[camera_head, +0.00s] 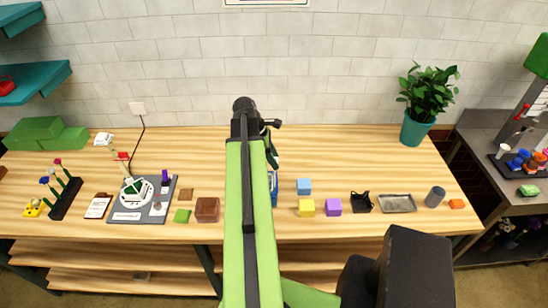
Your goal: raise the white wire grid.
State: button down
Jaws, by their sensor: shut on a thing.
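I cannot make out a white wire grid in the head view. My own green and black arm stands upright in the middle of the picture and covers a strip of the table. My gripper's jaws are hidden behind the arm, so what they hold does not show. A blue item (274,188) is partly covered by the arm's right edge; I cannot tell what it is.
A grey mat (122,216) with small items lies left. The table's back strip is mostly clear.

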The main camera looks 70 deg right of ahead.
jog(key=shift+d+r, duration=0.15)
jog(key=shift+r, duration=0.15)
jog(key=c, duration=0.8)
grip_release()
jog(key=shift+o, duration=0.2)
jog(key=p+v, duration=1)
jog(key=v, duration=0.2)
jog(key=shift+p, duration=0.35)
jog(key=shift+f, duration=0.1)
